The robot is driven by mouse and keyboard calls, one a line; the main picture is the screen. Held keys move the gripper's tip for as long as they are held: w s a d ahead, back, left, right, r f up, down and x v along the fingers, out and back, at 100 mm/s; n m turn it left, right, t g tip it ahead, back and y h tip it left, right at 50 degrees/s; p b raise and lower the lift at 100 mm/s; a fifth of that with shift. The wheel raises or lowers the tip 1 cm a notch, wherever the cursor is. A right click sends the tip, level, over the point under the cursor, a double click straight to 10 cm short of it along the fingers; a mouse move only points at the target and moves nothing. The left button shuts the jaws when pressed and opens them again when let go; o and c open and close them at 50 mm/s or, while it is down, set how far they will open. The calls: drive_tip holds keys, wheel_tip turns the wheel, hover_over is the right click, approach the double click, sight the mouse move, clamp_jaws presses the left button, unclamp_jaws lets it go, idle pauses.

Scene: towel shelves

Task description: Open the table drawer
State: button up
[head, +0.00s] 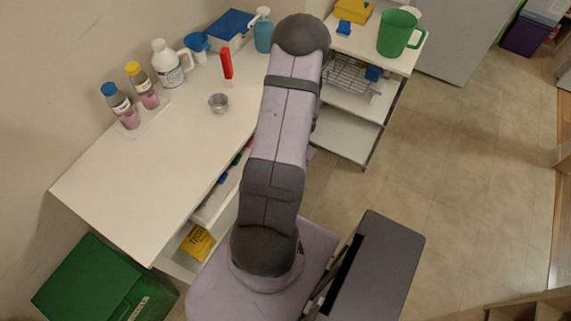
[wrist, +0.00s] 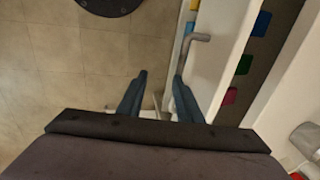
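The white table (head: 150,190) stands along the wall at the left in the head view. Its drawer (head: 205,212) is partly out, with coloured items showing inside. In the wrist view the white drawer front (wrist: 222,45) runs down the picture, with a grey bar handle (wrist: 184,58) on its left side. My gripper (wrist: 158,92) is open. Its right finger overlaps the lower end of the handle; I cannot tell if they touch. The left finger stands clear of the handle over the floor. My arm hides the gripper in the head view.
Bottles (head: 166,62), a small metal cup (head: 218,102) and a red item (head: 227,66) stand on the table. A yellow box (head: 197,242) sits below the drawer. A green bin (head: 95,285) is at lower left.

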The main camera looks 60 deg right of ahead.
drive_tip(key=shift+s+a+f, duration=0.1)
drive_tip(key=shift+s+a, duration=0.05)
wheel_tip(320, 180, up, 8)
drive_tip(key=s+p, duration=0.1)
drive_tip(key=p, duration=0.5)
drive_tip(key=shift+s+d+r+p, duration=0.15)
drive_tip(key=shift+d+r+p, duration=0.05)
drive_tip(key=shift+r+p, duration=0.1)
idle(0.5)
idle(0.7)
wheel_tip(320, 180, up, 7)
drive_tip(key=s, duration=0.1)
drive_tip(key=shift+s+p, duration=0.15)
drive_tip(key=shift+p, duration=0.25)
